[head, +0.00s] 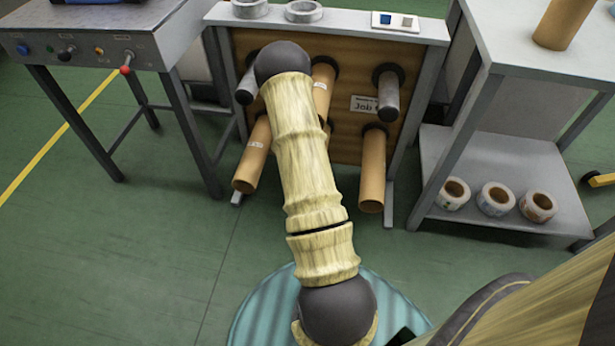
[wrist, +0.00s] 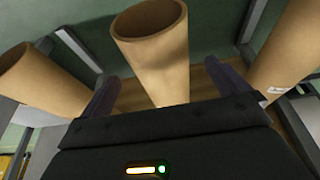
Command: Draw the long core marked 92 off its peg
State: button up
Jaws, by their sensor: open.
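Cardboard cores hang on a brown peg board (head: 345,135). In the head view, a labelled core (head: 252,158) is low left, a plain one (head: 372,172) low right, and another labelled core (head: 323,88) upper middle, partly behind my arm. No marking is legible, so I cannot tell which is 92. My gripper (wrist: 163,80) is hidden in the head view. In the wrist view it is open. A middle core (wrist: 160,60), open end toward the top, shows in the gap between the fingers, with space on both sides. Other cores stand left (wrist: 42,88) and right (wrist: 285,60).
Two dark pegs, upper left (head: 246,86) and upper right (head: 389,95), are bare. A control table (head: 110,35) stands left. A shelf (head: 500,215) with label rolls (head: 496,198) stands right. Green floor in front is clear.

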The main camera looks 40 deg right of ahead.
jog(key=shift+b+x, duration=1.3)
jog(key=shift+x, duration=1.5)
jog(key=shift+d+r, duration=0.1)
jog(key=c, duration=1.3)
jog(key=shift+r+p, duration=0.2)
jog(key=shift+p, duration=0.15)
jog(key=s+a+p, duration=0.3)
jog(key=s+a, duration=1.2)
jog(key=a, duration=0.2)
jog(key=shift+a, duration=0.3)
jog(key=shift+w, duration=0.1)
